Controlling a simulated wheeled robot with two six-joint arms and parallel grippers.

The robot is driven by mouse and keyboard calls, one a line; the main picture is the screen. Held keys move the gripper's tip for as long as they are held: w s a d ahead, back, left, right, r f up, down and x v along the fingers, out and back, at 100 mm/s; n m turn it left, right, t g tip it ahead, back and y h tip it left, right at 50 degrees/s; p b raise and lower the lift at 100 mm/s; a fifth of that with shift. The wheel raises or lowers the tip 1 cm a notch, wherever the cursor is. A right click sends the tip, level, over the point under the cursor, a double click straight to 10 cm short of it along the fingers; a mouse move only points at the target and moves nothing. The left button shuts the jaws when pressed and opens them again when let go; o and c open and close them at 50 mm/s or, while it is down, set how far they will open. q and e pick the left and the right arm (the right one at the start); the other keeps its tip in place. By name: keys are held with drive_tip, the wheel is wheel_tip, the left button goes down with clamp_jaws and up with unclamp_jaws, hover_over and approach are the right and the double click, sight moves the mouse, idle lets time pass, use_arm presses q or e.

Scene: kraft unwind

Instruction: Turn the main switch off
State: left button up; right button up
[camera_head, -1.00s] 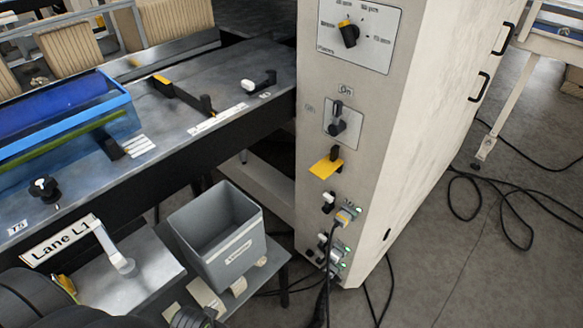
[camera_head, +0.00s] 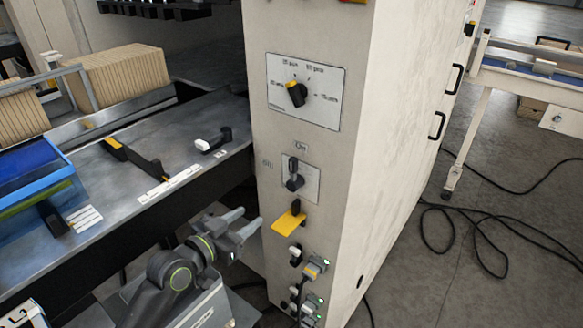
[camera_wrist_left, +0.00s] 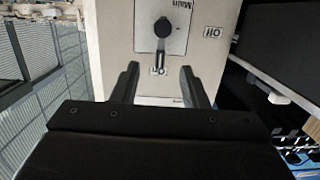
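The main switch (camera_head: 294,177) is a dark rotary handle on a pale plate on the front of the beige cabinet. Its handle points up toward the "On" label (camera_head: 300,147); a fainter label (camera_head: 267,163), apparently "Off", is to its left. In the left wrist view, which is upside down, the main switch (camera_wrist_left: 162,30) is ahead, its handle pointing down in the picture. My left gripper (camera_head: 248,222) is open and empty, left of and below the switch in the head view. Its fingers (camera_wrist_left: 160,82) straddle the switch's line, apparently apart from it. My right gripper is not in view.
A dial (camera_head: 297,94) is above the switch. A yellow tab with a black clip (camera_head: 289,222) juts out below it, with small plugs and cables (camera_head: 311,268) lower down. The machine bed (camera_head: 110,185) with black levers is to the left.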

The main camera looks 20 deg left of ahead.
sight(291, 166)
use_arm(q)
drive_tip(key=shift+t+h, duration=0.4)
drive_tip(key=shift+t, duration=0.3)
drive_tip(key=r+x, duration=0.1)
drive_tip(key=x, duration=0.5)
drive_tip(key=r+p+x, duration=0.1)
drive_tip(key=x, duration=0.6)
drive_tip(key=r+p+x, duration=0.1)
drive_tip(key=x, duration=0.5)
drive_tip(key=shift+w+a+r, duration=0.3)
clamp_jaws()
